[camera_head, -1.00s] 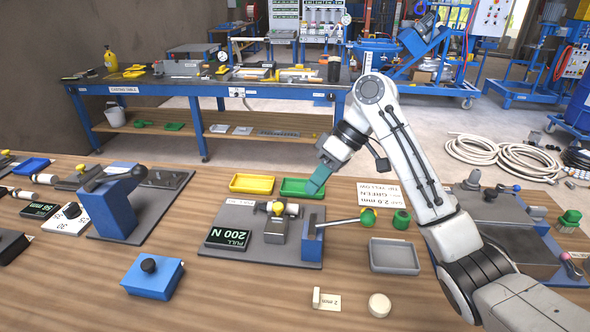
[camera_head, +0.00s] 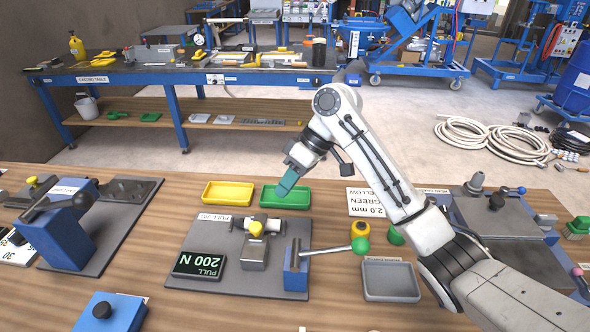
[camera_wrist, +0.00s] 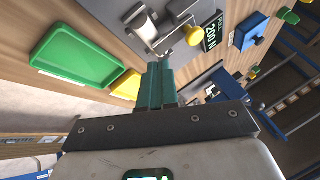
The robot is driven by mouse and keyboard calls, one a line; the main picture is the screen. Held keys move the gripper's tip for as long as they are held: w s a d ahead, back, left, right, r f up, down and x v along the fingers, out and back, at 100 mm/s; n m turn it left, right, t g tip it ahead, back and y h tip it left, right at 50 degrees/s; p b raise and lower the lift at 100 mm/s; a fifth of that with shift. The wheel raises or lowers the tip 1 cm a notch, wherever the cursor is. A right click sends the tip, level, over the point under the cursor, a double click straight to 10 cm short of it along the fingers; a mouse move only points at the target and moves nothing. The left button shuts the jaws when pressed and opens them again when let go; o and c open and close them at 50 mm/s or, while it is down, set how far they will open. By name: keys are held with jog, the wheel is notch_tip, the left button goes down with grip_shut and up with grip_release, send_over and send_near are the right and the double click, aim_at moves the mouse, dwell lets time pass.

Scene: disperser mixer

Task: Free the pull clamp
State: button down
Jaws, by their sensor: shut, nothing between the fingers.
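The pull jig is a grey plate (camera_head: 205,240) with a black display (camera_head: 198,265) reading PULL 200 N. On it stands a grey clamp block (camera_head: 254,257) with a yellow knob (camera_head: 256,229) and a silver cylinder across its top. At its right a blue post (camera_head: 294,270) carries a silver lever (camera_head: 328,250) ending in a green ball (camera_head: 360,246). My gripper (camera_head: 282,193), with teal fingers, is shut and empty. It appears above the green tray, behind the jig. In the wrist view the fingertips (camera_wrist: 159,68) point toward the silver cylinder (camera_wrist: 143,26) and yellow knob (camera_wrist: 194,36), apparently apart from them.
A yellow tray (camera_head: 228,193) and a green tray (camera_head: 286,197) lie behind the jig. A grey tray (camera_head: 391,281) sits right of the lever. Another blue jig (camera_head: 60,240) stands at the left, and a blue box (camera_head: 110,313) at the front left. Bare wood lies between.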

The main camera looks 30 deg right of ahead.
aim_at(258, 223)
jog(key=x, duration=0.3)
jog(key=shift+a+f, duration=0.15)
jog(key=shift+f, duration=0.05)
jog(key=shift+s+a+f+p, duration=0.1)
jog(key=shift+s+a+p, duration=0.15)
jog(key=shift+a, duration=0.3)
jog(key=shift+s+a+p, duration=0.15)
jog(key=shift+s+a, duration=0.15)
jog(key=shift+a, duration=0.25)
jog(key=shift+s+a+f, duration=0.2)
jog(key=shift+s+a, duration=0.15)
jog(key=shift+a, duration=0.3)
